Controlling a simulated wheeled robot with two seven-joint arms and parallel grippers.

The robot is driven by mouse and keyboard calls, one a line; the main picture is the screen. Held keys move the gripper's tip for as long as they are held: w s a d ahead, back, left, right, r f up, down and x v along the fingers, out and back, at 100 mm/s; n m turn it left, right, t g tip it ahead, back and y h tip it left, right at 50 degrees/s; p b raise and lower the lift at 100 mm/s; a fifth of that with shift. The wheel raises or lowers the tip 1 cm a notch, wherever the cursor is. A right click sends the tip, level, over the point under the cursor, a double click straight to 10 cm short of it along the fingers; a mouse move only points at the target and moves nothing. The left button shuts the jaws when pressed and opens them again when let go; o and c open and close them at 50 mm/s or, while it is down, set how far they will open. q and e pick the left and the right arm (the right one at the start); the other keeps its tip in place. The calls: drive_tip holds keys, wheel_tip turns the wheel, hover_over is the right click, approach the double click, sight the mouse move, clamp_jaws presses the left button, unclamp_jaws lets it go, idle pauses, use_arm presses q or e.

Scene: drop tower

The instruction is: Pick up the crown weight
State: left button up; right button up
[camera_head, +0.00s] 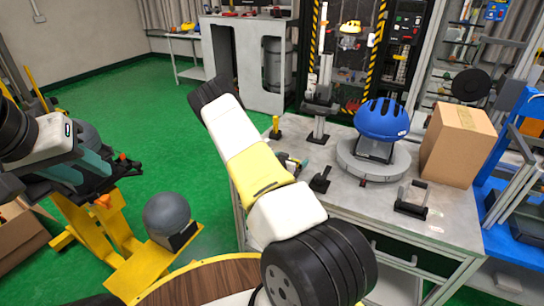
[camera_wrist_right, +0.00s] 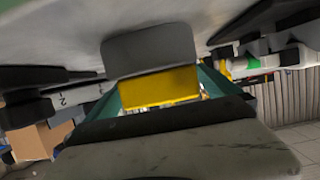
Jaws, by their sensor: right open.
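No object can be surely told as the crown weight. In the right wrist view a yellow block (camera_wrist_right: 158,88) shows between the teal sides of my right gripper (camera_wrist_right: 163,100), under a dark grey plate (camera_wrist_right: 150,50). The right gripper is open; I cannot tell whether it touches the block. A blue helmet (camera_head: 382,119) sits on a round grey stand (camera_head: 372,168) on the bench. My left gripper (camera_head: 112,172) is at the left, above a yellow frame; its jaw opening is unclear.
A cardboard box (camera_head: 458,145) stands right of the helmet. A small black-handled bracket (camera_head: 411,203) lies near the bench's front edge. A grey ball (camera_head: 168,217) rests on the yellow frame (camera_head: 150,268). The drop tower (camera_head: 349,42) stands behind the bench.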

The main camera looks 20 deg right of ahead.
drive_tip(key=shift+w+d+f, duration=0.1)
drive_tip(key=shift+w+d, duration=0.05)
drive_tip(key=c, duration=2)
drive_tip(key=shift+c, duration=0.2)
drive_tip(key=shift+w+r, duration=0.1)
drive_tip(key=shift+r, duration=0.15)
